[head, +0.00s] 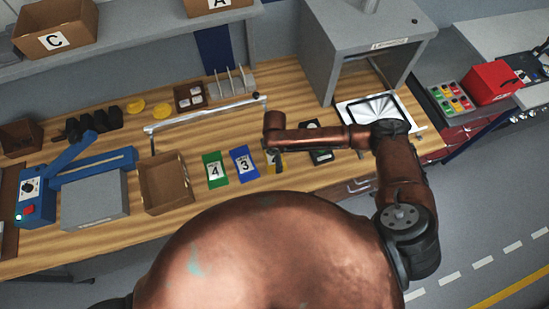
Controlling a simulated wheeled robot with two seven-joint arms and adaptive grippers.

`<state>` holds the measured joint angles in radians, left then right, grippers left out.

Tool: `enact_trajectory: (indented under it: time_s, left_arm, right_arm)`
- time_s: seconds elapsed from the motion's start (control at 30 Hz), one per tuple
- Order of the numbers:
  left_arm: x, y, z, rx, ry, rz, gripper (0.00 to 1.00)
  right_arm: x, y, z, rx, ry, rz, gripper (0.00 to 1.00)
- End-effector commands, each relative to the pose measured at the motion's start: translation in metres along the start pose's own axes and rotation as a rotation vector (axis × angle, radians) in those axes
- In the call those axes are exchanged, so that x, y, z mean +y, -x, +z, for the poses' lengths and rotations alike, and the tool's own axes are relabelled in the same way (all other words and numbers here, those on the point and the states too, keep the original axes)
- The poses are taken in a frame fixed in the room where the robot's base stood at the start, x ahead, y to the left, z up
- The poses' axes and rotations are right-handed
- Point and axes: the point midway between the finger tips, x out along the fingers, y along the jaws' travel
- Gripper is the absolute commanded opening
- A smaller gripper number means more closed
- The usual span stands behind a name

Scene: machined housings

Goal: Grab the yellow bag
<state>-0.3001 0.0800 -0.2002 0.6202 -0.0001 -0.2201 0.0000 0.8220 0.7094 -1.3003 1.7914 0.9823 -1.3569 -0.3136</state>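The yellow bag (279,169) lies on the wooden bench, just right of the blue bag marked 3 (244,164). Only part of it shows; the end of my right arm hides its upper part. My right arm comes in from the right and its wrist turns down over the bag. My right gripper (274,152) is small and dark against the bag. I cannot tell whether its fingers are open or shut, or whether they touch the bag. My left gripper is not in view.
A green bag marked 4 (215,169) lies left of the blue one. A dark packet (318,150) lies right, near my forearm. An open cardboard box (165,184), a blue sealer (75,170) and a metal bar (205,115) stand around. A grey cabinet (350,55) rises behind.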

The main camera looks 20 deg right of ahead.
Motion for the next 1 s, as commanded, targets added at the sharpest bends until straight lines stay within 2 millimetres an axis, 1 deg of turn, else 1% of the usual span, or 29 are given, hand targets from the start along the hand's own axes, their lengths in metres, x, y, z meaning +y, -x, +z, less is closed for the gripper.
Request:
enact_trajectory:
  time_s: [0.03, 0.2, 0.47, 0.63, 0.77, 0.87, 1.0]
  left_arm:
    - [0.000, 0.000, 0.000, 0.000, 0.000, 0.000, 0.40]
    - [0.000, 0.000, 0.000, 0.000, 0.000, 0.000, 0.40]
    - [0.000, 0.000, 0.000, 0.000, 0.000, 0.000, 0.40]
    - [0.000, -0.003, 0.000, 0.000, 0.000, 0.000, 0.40]
    - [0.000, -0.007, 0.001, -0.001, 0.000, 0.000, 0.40]
    - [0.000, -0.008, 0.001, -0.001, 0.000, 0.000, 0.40]
    - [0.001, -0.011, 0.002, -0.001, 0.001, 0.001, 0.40]
  right_arm:
    - [0.000, 0.000, 0.000, 0.000, 0.000, 0.000, 0.68]
    - [0.000, 0.000, 0.000, 0.000, 0.000, 0.000, 0.57]
    - [0.000, 0.001, 0.000, 0.000, 0.000, 0.000, 0.56]
    - [0.001, 0.010, 0.000, 0.002, 0.000, 0.002, 0.56]
    - [0.002, 0.030, 0.000, 0.003, 0.001, 0.004, 0.56]
    - [-0.006, 0.052, -0.018, 0.005, 0.007, 0.003, 0.56]
    - [-0.017, 0.085, -0.043, 0.004, 0.005, 0.004, 0.56]
